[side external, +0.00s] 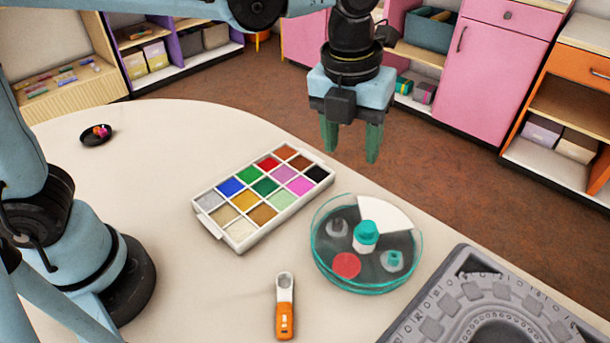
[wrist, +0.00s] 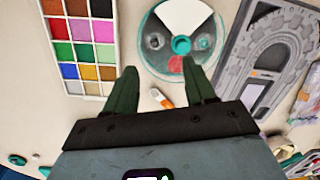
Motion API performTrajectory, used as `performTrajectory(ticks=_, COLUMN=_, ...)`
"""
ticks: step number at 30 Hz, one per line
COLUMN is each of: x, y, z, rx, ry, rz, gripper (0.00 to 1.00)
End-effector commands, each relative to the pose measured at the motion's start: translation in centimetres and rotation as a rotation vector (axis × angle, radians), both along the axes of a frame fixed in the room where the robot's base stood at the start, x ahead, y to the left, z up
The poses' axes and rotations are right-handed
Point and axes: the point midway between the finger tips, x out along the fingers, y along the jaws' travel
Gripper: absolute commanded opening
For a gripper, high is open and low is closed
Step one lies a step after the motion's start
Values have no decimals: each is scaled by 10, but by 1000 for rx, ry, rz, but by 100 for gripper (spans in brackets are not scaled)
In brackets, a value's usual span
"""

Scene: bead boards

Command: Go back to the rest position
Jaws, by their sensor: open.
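My gripper (side external: 350,143) hangs high above the far side of the table, its two green fingers apart with nothing between them. In the wrist view the open fingers (wrist: 163,88) point toward the table, with no object held. The round clear dish (side external: 325,269) lies below and slightly right of the gripper in the side view. It holds a teal-capped piece (side external: 366,236), a red disc (side external: 346,265) and a white wedge (side external: 392,214). The bead tray (side external: 209,199), with many coloured compartments, lies below and left of the gripper. Nothing touches the gripper.
An orange-handled tool (side external: 285,318) lies at the front of the table. A grey arch-patterned board (side external: 452,317) is at the front right. A small black dish (side external: 91,139) with colourful bits stands at the back left. Pink and orange cabinets (side external: 487,75) stand behind the table.

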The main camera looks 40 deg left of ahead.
Motion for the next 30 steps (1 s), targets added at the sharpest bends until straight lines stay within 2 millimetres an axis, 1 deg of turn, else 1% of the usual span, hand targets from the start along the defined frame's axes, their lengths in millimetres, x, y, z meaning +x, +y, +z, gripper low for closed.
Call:
performTrajectory(ticks=1, x=-2, y=15, z=2, rx=-26, ry=-16, rz=139, gripper=55)
performTrajectory(ticks=6, x=-7, y=55, z=4, rx=-135, ry=-66, rz=627, gripper=55)
performTrajectory(ticks=11, x=-16, y=91, z=2, rx=-263, ry=-102, rz=1083, gripper=55)
performTrajectory(ticks=18, x=-35, y=140, z=-8, rx=-502, ry=-126, rz=1747, gripper=55)
performTrajectory(ticks=24, x=-53, y=174, z=-22, rx=-747, ry=-108, rz=2257, gripper=55)
performTrajectory(ticks=27, x=-59, y=186, z=-29, rx=-861, ry=-87, rz=2451, gripper=55)
performTrajectory(ticks=30, x=-64, y=194, z=-33, rx=-948, ry=-66, rz=2585, gripper=55)
